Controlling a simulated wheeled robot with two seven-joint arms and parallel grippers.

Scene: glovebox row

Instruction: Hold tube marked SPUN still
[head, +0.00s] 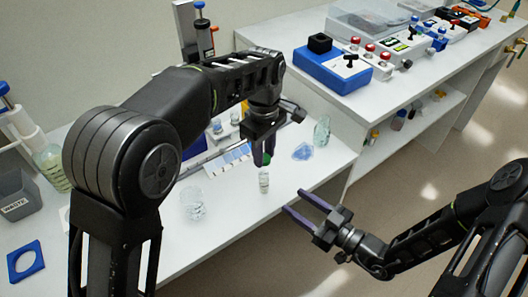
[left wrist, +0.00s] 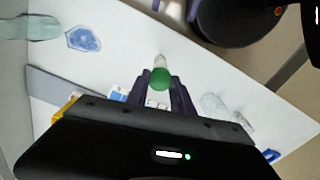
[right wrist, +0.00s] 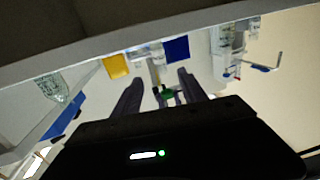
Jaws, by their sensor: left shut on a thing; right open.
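My left gripper (head: 264,157) is shut around a green cap (head: 266,159) above the white bench. The cap also shows between its fingertips in the left wrist view (left wrist: 160,78). A small clear tube with a pale label (head: 264,183) is directly below the cap in the head view; I cannot tell whether it touches the bench. No SPUN marking is legible. My right gripper (head: 309,209) is open and empty, off the bench's front edge, to the right of and below the tube. The green cap shows beyond its fingers in the right wrist view (right wrist: 167,93).
A clear beaker (head: 193,205) stands left of the tube. A blue weighing dish (head: 302,152) and a clear bottle (head: 322,132) are to the right. A grey WASTE bin (head: 17,200) and a blue ring holder (head: 25,262) are far left. The bench front is mostly clear.

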